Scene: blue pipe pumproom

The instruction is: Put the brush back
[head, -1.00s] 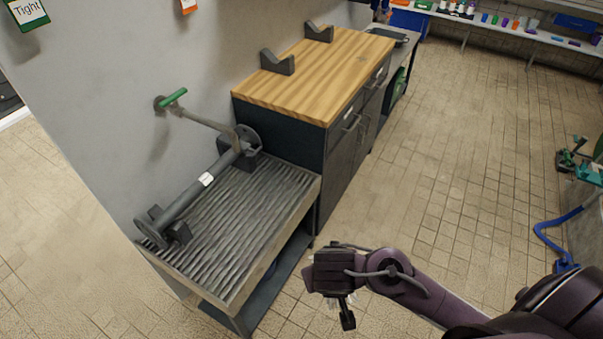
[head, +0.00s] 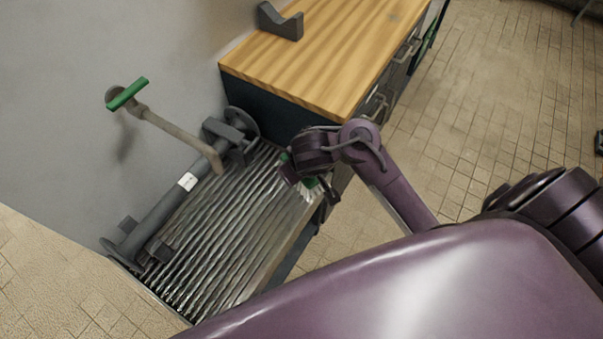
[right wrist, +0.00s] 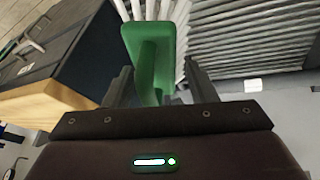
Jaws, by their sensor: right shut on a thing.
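A green brush (right wrist: 150,60) with white bristles is between the two fingers of my right gripper (right wrist: 160,88) in the right wrist view. The gripper is shut on it. In the head view my right gripper (head: 312,188) is over the right edge of the ribbed drain top (head: 215,235), beside the near corner of the wooden-topped cabinet. Only small green parts and the white bristles of the brush (head: 309,195) show there, the rest being hidden by the gripper. My left gripper is not in view.
A grey pipe (head: 160,215) lies on supports along the ribbed top. A rod with a green handle (head: 128,94) stands out at the wall. The wooden worktop (head: 325,55) carries a grey cradle (head: 280,22). Tiled floor (head: 480,110) is open to the right.

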